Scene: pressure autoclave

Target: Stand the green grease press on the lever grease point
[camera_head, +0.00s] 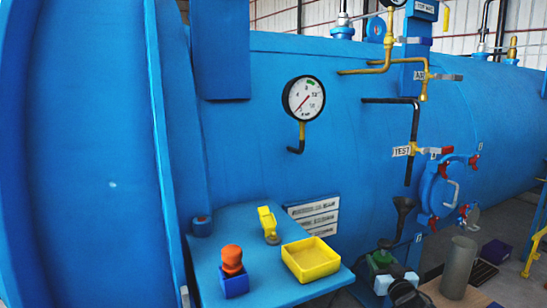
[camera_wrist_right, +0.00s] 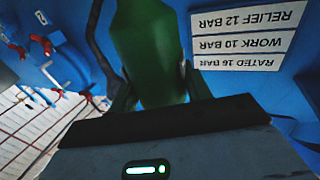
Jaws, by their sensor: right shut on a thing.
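The green grease press (camera_wrist_right: 155,55) is held between the dark fingers of my right gripper (camera_wrist_right: 158,92) in the right wrist view. In the head view my right gripper (camera_head: 384,262) is low on the right, with the green press (camera_head: 381,257) partly hidden in it. It is in the air, right of the blue shelf (camera_head: 265,290) and apart from it. I cannot tell for sure which fitting is the lever grease point. My left gripper is out of view.
The shelf bears an orange-topped piece in a blue holder (camera_head: 234,284), a yellow piece on a round grey base (camera_head: 267,221), a yellow tray (camera_head: 311,260) and a small blue cylinder (camera_head: 202,227).

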